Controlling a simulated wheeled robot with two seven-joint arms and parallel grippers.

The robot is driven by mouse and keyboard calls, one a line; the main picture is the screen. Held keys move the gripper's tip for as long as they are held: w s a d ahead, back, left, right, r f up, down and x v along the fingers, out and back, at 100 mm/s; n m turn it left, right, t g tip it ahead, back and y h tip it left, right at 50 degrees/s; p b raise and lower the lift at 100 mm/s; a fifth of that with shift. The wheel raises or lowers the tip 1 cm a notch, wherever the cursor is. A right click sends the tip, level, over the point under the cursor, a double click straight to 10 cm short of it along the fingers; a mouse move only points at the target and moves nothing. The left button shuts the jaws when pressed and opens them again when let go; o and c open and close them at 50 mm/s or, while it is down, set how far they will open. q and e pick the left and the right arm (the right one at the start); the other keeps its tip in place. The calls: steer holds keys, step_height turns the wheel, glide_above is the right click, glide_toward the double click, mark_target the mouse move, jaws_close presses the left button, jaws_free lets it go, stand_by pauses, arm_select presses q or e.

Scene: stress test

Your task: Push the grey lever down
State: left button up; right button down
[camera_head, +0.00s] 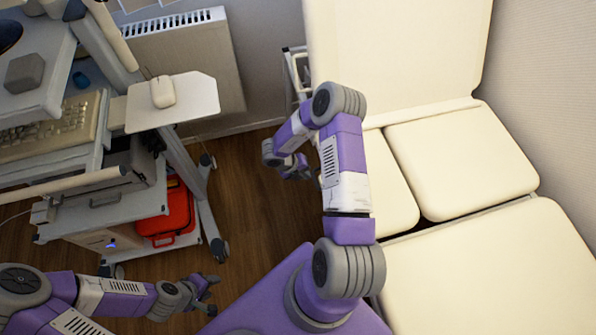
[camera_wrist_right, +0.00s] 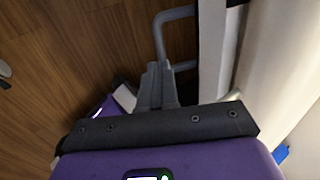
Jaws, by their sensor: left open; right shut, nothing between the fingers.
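A grey bent lever (camera_wrist_right: 159,32) shows at the top of the right wrist view, beside the pale side of the bench. My right gripper (camera_wrist_right: 158,68) is shut and empty, with its fingertips at the lower end of the lever in the picture. I cannot tell whether they touch it. In the head view my right gripper (camera_head: 300,172) is over the floor at the left side of the cream bench, and the lever cannot be made out there. My left gripper (camera_head: 209,293) is open and empty over the floor at the lower left.
The cream padded bench (camera_head: 460,165) fills the right side. A medical cart (camera_head: 100,205) with a keyboard (camera_head: 55,128), a white mouse (camera_head: 162,91) and a red case (camera_head: 167,215) stands at the left. Wooden floor (camera_head: 250,215) lies free between them. A radiator (camera_head: 190,50) is behind.

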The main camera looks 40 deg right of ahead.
arm_select(q)
step_height(320, 180, down, 2)
steer(key=shift+b, duration=0.75)
arm_select(e)
steer(key=x, duration=0.5)
arm_select(q)
steer(key=shift+a, duration=0.1)
